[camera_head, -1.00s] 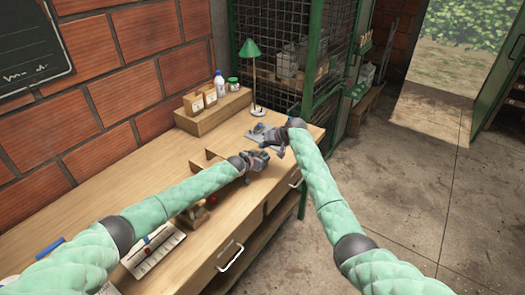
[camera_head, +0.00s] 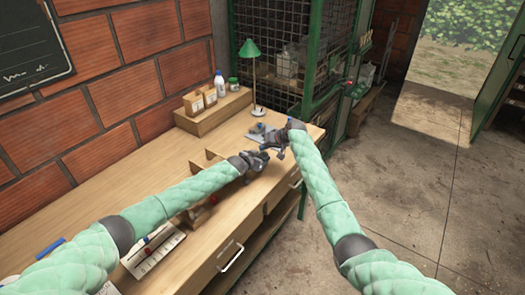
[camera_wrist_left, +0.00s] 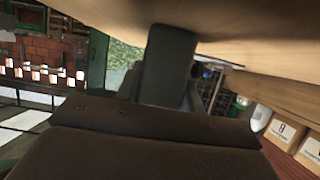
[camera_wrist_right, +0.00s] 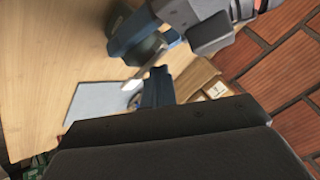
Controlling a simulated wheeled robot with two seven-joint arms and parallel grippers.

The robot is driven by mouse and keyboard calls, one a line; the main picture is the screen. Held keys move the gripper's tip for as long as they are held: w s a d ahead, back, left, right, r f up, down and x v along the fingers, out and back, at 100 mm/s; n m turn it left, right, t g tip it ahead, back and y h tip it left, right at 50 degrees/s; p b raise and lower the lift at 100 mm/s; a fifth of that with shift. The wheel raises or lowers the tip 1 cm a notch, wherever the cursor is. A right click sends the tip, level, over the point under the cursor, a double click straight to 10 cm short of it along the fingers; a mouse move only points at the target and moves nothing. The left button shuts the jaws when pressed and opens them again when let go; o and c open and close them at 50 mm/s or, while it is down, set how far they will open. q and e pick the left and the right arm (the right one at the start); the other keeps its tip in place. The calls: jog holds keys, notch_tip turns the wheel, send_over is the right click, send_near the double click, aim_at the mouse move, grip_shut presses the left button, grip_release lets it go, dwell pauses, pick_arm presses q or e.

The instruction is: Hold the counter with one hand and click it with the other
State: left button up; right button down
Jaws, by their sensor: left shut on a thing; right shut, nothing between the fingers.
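My left gripper (camera_head: 264,158) is shut on the counter, low over the front right part of the desk. In the head view the counter is too small and covered to make out. In the right wrist view a dark rounded piece with a bright metal edge, likely the counter (camera_wrist_right: 147,49), sits at the left gripper's blue and grey fingers (camera_wrist_right: 165,35). My right gripper (camera_head: 278,146) is shut and empty, just beyond the left one and very close to it. I cannot tell whether it touches the counter. The left wrist view shows mostly a grey finger (camera_wrist_left: 165,65).
The wooden desk (camera_head: 130,185) carries a green lamp (camera_head: 250,52), a wooden riser (camera_head: 212,112) with boxes and bottles, and a notebook (camera_head: 152,250). A low wooden divider (camera_head: 207,157) stands beside the left gripper. A wire-mesh cage (camera_head: 285,45) stands behind. The desk's left middle is clear.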

dwell(0.5)
jog(key=shift+r, duration=0.85)
jog(key=shift+r, duration=0.1)
notch_tip(320, 180, up, 5)
jog(key=shift+s+f, duration=0.1)
jog(key=shift+s, duration=0.05)
dwell(0.6)
pick_arm(q)
jog(key=o, duration=1.1)
